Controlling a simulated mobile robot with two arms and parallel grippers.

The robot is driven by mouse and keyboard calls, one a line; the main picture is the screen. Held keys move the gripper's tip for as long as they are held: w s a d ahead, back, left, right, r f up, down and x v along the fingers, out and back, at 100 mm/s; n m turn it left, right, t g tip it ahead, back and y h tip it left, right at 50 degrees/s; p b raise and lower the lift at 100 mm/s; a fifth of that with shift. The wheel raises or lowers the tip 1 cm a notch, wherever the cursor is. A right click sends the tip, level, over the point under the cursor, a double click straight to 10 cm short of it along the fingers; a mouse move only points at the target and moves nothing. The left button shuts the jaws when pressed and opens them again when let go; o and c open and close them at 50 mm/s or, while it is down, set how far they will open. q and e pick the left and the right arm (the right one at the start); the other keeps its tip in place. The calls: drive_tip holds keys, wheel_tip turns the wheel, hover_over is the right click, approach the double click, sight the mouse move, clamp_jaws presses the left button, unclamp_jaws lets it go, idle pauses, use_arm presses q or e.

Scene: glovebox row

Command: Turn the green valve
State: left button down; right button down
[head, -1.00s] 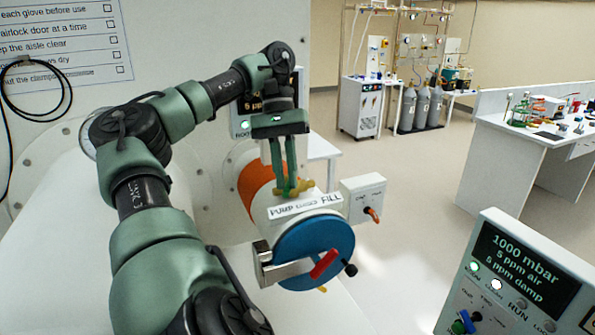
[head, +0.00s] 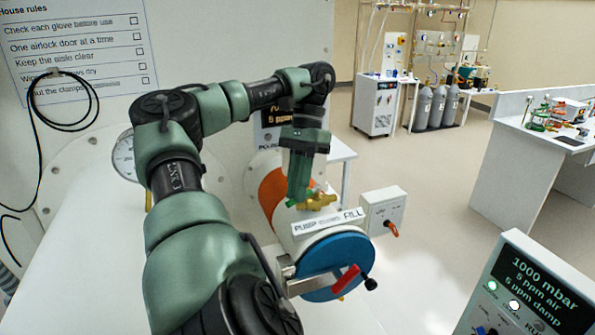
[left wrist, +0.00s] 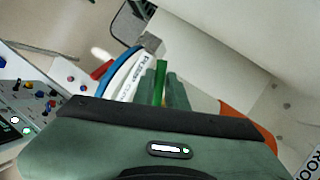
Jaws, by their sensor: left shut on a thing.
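The green valve has a brass body (head: 318,201) on top of the white, orange-banded cylinder with the PUMP and FILL label. Its bright green handle (left wrist: 160,82) shows between the fingers in the left wrist view. My left gripper (head: 299,194) points down from above and is shut on this handle. In the head view the fingers overlap and hide most of the handle, so its exact angle is hard to read there. My right gripper is in neither view.
The blue round door (head: 332,263) with a red lever (head: 346,279) closes the cylinder's near end. A small white box (head: 385,211) with an orange-red knob is to the right. A control panel (head: 530,285) stands at lower right. Open floor lies behind.

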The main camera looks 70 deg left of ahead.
use_arm(q)
drive_tip(key=shift+f, duration=0.1)
drive_tip(key=c, duration=1.4)
unclamp_jaws()
drive_tip(key=shift+c, duration=0.2)
